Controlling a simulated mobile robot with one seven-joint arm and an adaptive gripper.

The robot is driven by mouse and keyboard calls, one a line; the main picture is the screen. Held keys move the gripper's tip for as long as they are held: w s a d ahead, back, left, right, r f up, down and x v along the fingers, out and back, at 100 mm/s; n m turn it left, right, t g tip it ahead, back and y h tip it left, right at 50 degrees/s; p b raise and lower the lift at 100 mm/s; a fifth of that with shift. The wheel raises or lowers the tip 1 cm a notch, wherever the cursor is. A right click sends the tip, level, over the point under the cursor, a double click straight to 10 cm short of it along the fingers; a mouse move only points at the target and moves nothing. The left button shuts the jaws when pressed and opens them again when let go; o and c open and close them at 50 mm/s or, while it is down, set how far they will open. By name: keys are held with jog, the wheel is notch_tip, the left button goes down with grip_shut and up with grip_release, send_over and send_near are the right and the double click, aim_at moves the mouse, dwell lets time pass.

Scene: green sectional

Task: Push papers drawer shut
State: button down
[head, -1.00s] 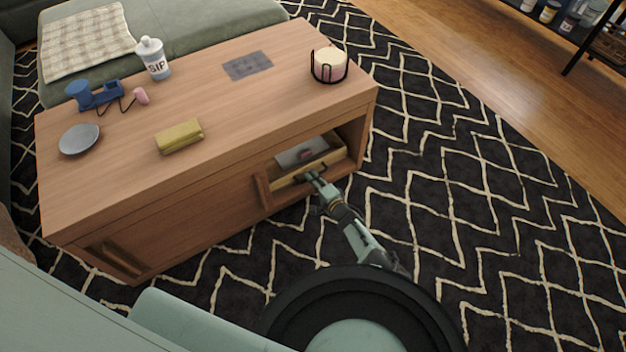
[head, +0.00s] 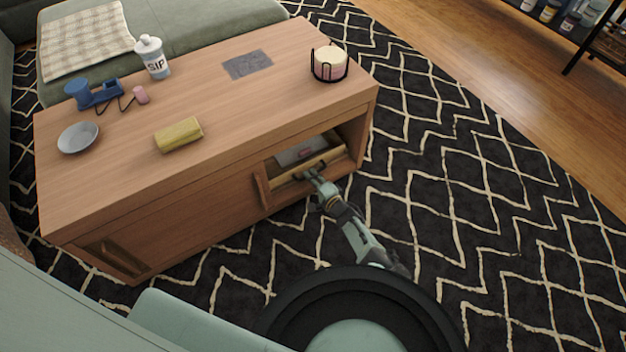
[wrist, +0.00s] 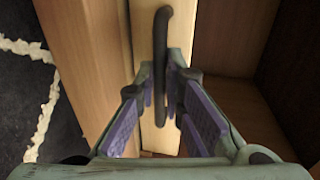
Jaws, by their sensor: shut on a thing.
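The wooden papers drawer (head: 334,157) is in the open bay at the right end of the coffee table's front and looks partly out. Grey papers (head: 292,154) with a small reddish mark lie inside it. My gripper (head: 312,177) is at the drawer front. In the wrist view, the dark bar handle (wrist: 162,35) runs upright between the fingers of my gripper (wrist: 166,85), which are shut on it. The light wooden drawer front (wrist: 145,55) lies behind the handle. The fingers hide part of the handle.
The coffee table (head: 225,105) holds a candle in a black holder (head: 329,66), a yellow case (head: 179,135), a SIP bottle (head: 153,58) and a grey bowl (head: 78,138). A wooden panel (head: 262,188) stands left of the drawer. Patterned rug (head: 470,190) lies clear to the right.

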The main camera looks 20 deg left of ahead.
aim_at(305, 168)
jog(key=b+x, duration=0.1)
jog(key=x, duration=0.2)
jog(key=shift+b, duration=0.4)
jog(key=shift+w+a+r, duration=0.2)
jog(key=shift+w+a, duration=0.05)
jog(key=shift+r, duration=0.15)
jog(key=c, duration=1.7)
grip_release()
jog(key=shift+a, duration=0.1)
jog(key=shift+s, duration=0.1)
jog(key=shift+s+d, duration=0.2)
jog(key=shift+d, duration=0.4)
jog(key=shift+v, duration=3.15)
